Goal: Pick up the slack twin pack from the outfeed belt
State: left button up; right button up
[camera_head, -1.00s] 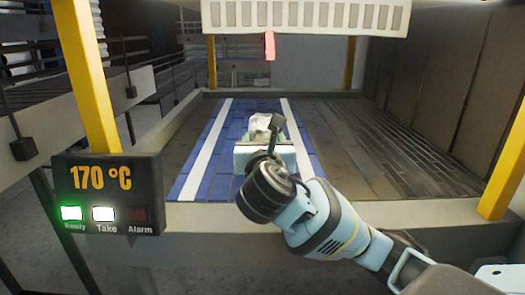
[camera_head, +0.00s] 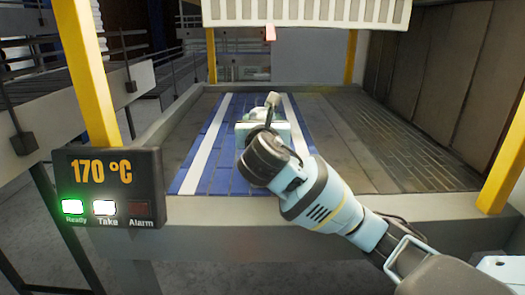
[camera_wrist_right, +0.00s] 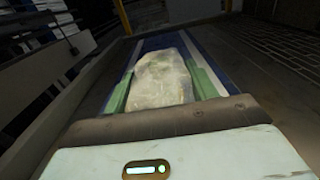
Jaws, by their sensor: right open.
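The slack twin pack (camera_wrist_right: 162,78), a pale, crinkled, semi-clear wrapped pack, lies on the blue outfeed belt (camera_wrist_right: 150,42). In the right wrist view it sits between the two green fingers of my right gripper (camera_wrist_right: 160,62), one along each side. The jaws are open; whether either finger touches the wrap I cannot tell. In the head view my right gripper (camera_head: 266,122) is over the blue belt (camera_head: 217,150), pointing away from me, and its body and wrist hide the pack. My left gripper is not in view.
A sign (camera_head: 107,187) reads 170 °C, with Ready and Take lit and Alarm dark. Yellow posts (camera_head: 88,70) stand at both front corners. A pale guard (camera_head: 305,12) hangs overhead. A grey front rail (camera_head: 215,212) edges the belt. Dark roller surface (camera_head: 400,145) to the right is bare.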

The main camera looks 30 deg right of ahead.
jog(key=shift+w+d, duration=0.3)
jog(key=shift+w, duration=0.15)
grip_shut()
jog(key=shift+r, duration=0.1)
